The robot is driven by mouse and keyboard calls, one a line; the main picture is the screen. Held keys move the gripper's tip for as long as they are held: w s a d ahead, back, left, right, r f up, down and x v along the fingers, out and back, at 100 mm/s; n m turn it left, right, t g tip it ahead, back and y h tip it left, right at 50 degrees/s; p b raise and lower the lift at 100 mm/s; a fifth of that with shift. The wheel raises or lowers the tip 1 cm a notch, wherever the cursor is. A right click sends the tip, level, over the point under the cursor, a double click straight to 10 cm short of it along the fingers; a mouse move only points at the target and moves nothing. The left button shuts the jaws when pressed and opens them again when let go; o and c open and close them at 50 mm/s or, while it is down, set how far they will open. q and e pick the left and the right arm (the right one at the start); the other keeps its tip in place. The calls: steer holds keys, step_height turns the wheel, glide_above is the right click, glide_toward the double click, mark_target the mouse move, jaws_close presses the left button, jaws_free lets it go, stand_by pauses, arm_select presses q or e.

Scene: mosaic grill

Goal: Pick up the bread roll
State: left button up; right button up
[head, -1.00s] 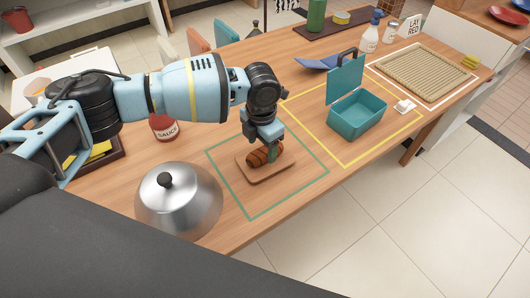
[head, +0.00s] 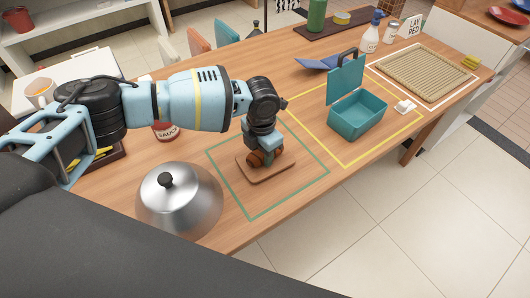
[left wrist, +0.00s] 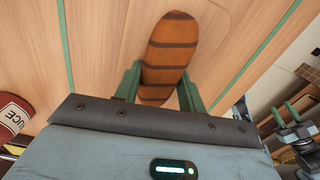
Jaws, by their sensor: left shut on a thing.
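The bread roll (head: 254,158) is brown with dark stripes, over the small wooden board (head: 275,175) inside the green outline. My left gripper (head: 264,155) points down at the board and hides part of the roll. In the left wrist view the roll (left wrist: 168,50) sits between the green fingers of my left gripper (left wrist: 160,88), which are shut on it. I cannot tell whether the roll touches the board. What looks like my right gripper (left wrist: 290,118) shows small at the right edge of the left wrist view; its opening is unclear.
A metal dome lid (head: 180,203) stands close left of the board. A sauce bottle (head: 165,130) is behind it, partly hidden by my arm. An open teal box (head: 357,117) stands in the yellow outline to the right. The table's front edge is close to the board.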

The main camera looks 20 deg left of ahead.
mark_target(262, 155)
arm_select(q)
steer(key=shift+r, duration=0.5)
steer(key=r, duration=0.1)
steer(key=s+r, duration=0.1)
steer(key=shift+d+r, duration=0.25)
steer(key=shift+r, duration=0.1)
steer(key=s+d, duration=0.3)
steer(key=s, duration=0.3)
steer(key=s+d+r, duration=0.1)
steer(key=s+d, duration=0.2)
steer(key=s, duration=0.4)
steer(key=shift+s+r+p, duration=0.15)
steer(key=shift+s+p, duration=0.15)
steer(key=shift+w, duration=0.1)
